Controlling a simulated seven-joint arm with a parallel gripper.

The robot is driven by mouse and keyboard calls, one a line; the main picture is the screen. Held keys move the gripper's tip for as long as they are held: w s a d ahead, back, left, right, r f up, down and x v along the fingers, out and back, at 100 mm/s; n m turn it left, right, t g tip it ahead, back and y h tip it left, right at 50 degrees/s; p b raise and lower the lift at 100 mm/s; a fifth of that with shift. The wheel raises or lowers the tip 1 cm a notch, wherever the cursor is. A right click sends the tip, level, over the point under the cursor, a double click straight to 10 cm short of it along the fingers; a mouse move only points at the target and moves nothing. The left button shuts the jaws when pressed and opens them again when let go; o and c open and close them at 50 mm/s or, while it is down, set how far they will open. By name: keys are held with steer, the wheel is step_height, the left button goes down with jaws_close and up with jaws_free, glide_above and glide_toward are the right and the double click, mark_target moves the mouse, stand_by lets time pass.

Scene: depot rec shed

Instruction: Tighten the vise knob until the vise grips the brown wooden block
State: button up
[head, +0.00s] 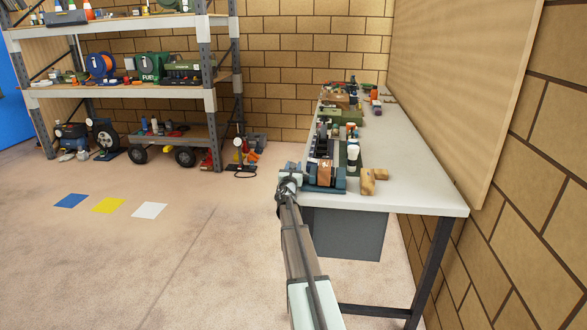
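A small blue-grey vise (331,188) sits at the left front part of the white workbench. A brown block (325,172) with a pale mark stands between what look like its jaws. Whether the jaws touch the block is too small to tell. My gripper (289,182) is at the bench's left edge, at the vise's left end. The vise knob cannot be made out and seems hidden behind my gripper. My fingers are too small and dark to show whether they are open or shut.
Tan wooden pieces (367,182) lie right of the vise, and a white cup (352,158) stands behind it. Several tools and boxes crowd the workbench's (420,190) left side further back. Its right front is clear. A grey cabinet (348,233) hangs below. Loaded shelving (130,92) stands at the back left.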

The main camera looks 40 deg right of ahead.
steer(key=shift+s+t+h, duration=0.2)
steer(key=shift+t+h, duration=0.4)
steer(key=o, duration=0.9)
steer(key=shift+a, duration=0.1)
steer(key=shift+o, duration=0.2)
steer(key=shift+s+a+f, duration=0.1)
steer(key=shift+s+a, duration=0.3)
steer(key=s+a, duration=0.8)
steer(key=shift+s+a, duration=0.2)
steer(key=shift+a, duration=0.05)
